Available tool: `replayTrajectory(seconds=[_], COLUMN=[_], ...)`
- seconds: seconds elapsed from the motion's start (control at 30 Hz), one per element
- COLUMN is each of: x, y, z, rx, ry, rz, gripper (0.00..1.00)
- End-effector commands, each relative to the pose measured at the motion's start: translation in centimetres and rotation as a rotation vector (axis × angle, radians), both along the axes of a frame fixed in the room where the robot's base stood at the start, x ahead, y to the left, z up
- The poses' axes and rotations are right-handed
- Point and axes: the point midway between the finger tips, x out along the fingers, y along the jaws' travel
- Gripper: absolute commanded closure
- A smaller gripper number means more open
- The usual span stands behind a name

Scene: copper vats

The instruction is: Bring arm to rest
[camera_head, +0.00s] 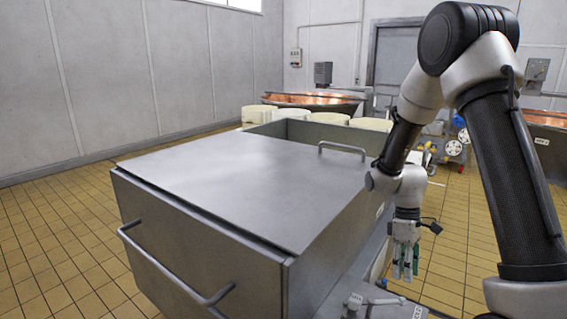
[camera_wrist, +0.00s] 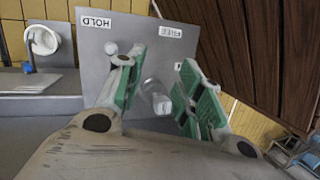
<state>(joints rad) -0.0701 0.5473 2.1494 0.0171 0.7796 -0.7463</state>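My gripper (camera_head: 404,268) hangs from my bent arm at the right of the head view, pointing down beside the large steel vat. In the wrist view my gripper (camera_wrist: 158,66) has its two green-padded fingers spread apart.
The lidded steel vat (camera_head: 240,180) with a front bar handle (camera_head: 170,268) fills the middle. White tubs (camera_head: 290,115) and a copper vat (camera_head: 315,99) stand behind. Valves and pumps (camera_head: 453,147) stand at the back right. Tiled floor (camera_head: 60,240) is clear at left.

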Motion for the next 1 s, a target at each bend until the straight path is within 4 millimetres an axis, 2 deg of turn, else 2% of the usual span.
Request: replayTrajectory(seconds=[0.03, 0.27, 0.4, 0.5, 0.7, 0.8, 1.0], x=[-0.7, -4.7, -8.0, -10.5, -15.0, -16.5, -17.7], y=[-0.2, -0.9, -1.4, -1.8, -2.4, -2.6, -2.8], z=[1.8, 9.9, 15.0, 18.0, 22.7, 24.4, 27.0], rx=[-0.024, -0.113, -0.137, -0.132, -0.075, -0.035, 0.019], ry=[-0.013, -0.092, -0.178, -0.25, -0.423, -0.517, -0.65], rz=[-0.071, -0.398, -0.587, -0.69, -0.791, -0.801, -0.816], gripper=[0.64, 0.64, 0.64, 0.64, 0.64, 0.64, 0.64])
